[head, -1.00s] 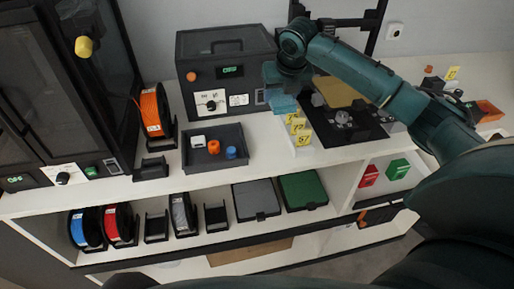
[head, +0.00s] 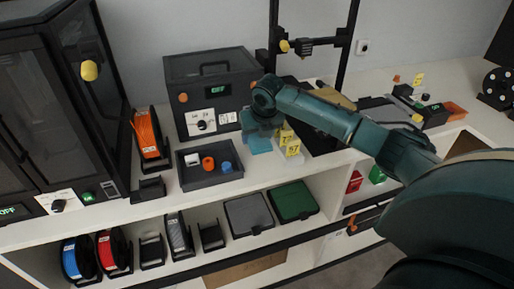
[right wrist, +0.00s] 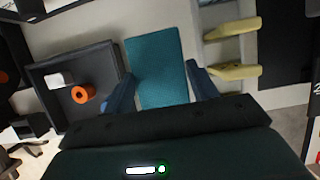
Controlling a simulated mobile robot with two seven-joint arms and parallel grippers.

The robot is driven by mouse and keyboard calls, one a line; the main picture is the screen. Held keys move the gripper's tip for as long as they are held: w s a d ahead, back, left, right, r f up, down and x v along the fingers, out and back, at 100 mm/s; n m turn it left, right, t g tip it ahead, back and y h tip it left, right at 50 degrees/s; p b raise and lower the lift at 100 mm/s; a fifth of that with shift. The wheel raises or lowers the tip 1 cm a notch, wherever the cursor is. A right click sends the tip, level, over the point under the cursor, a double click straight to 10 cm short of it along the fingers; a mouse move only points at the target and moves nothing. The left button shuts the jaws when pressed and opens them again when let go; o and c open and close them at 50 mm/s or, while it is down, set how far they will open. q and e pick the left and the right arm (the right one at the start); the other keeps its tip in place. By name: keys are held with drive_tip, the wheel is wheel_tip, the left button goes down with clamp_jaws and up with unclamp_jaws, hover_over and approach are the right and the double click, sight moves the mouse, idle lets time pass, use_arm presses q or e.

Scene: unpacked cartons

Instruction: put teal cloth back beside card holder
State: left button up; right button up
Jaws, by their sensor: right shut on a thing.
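My right gripper (head: 262,125) points down over the counter, between the dark tray and the card holder. The teal cloth (head: 259,145) shows just below it. In the right wrist view the flat teal cloth (right wrist: 158,65) lies between the two blue fingers of my right gripper (right wrist: 162,88), which is shut on it. I cannot tell whether the cloth touches the counter. The card holder (head: 291,155), with yellow numbered cards, stands just right of the cloth; its yellow cards (right wrist: 232,72) also show in the right wrist view, apart from the cloth. My left gripper is out of view.
The dark tray (head: 210,178) with white, orange and blue small items is close left of the cloth. An orange spool (head: 147,135) is further left. The counter's front edge is near.

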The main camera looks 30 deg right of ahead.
sight(259, 140)
drive_tip(key=shift+f, duration=2.3)
drive_tip(key=shift+f, duration=0.1)
drive_tip(key=o, duration=0.9)
drive_tip(key=shift+r, duration=0.45)
drive_tip(key=v, duration=1.1)
drive_tip(key=shift+s+a+r, duration=0.1)
drive_tip(key=shift+s+r, duration=0.05)
drive_tip(key=shift+s, duration=0.15)
